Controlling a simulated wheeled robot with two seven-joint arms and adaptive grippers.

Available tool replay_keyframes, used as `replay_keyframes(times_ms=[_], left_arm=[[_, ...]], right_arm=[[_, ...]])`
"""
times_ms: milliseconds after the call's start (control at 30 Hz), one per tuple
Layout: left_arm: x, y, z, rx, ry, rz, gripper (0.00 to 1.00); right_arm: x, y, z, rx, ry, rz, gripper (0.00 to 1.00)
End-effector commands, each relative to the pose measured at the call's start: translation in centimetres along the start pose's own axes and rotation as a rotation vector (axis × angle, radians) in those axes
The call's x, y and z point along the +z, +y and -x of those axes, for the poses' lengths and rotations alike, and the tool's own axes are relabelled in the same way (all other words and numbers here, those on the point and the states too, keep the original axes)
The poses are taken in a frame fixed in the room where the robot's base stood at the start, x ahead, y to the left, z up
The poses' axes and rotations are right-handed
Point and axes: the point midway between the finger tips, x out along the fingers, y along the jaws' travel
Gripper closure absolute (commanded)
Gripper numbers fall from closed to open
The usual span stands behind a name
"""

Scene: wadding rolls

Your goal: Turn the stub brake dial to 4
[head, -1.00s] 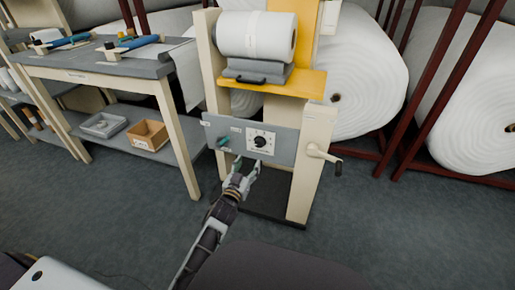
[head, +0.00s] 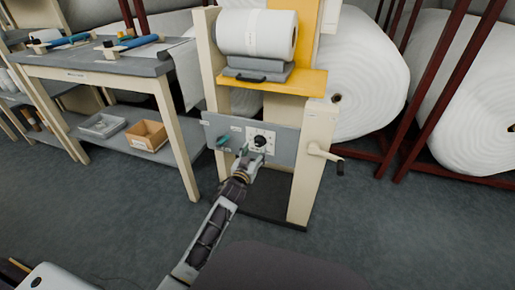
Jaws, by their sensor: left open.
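The brake dial (head: 260,142) is a black knob on a white square scale plate, set in the grey panel (head: 284,147) of the cream stand. The scale marks are too small to read, so I cannot tell its setting. My left gripper (head: 254,154) is open just below and in front of the dial, with its fingertips covering the plate's lower part. I cannot tell whether they touch the knob. My right gripper is not in view.
A teal knob (head: 223,142) sits left of the dial on the same panel. A crank handle (head: 325,154) sticks out at the stand's right. A white roll (head: 257,35) rests above the yellow shelf (head: 305,83). A workbench (head: 90,66) stands left.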

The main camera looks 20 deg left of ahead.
Motion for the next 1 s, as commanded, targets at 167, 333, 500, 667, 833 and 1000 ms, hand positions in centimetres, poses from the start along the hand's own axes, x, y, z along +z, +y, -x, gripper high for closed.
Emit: replay_keyframes(times_ms=[167,333,500,667,833,1000], left_arm=[[0.0,-0.1,-1.4,-0.001,0.002,-0.001,0.43],[0.1,-0.1,-2.7,0.000,0.001,-0.002,0.43],[0.0,0.0,-3.7,0.000,0.001,-0.001,0.43],[-0.1,0.0,-4.2,0.000,0.001,-0.001,0.43],[-0.1,0.0,-4.4,0.000,0.001,0.000,0.43],[-0.1,0.0,-4.4,0.000,0.001,0.000,0.43]], right_arm=[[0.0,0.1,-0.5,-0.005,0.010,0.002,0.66],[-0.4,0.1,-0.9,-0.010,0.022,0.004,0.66],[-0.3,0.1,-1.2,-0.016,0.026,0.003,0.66],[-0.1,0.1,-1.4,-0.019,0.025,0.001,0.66],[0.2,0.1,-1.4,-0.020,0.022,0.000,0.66],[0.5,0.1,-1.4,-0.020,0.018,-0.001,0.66]])
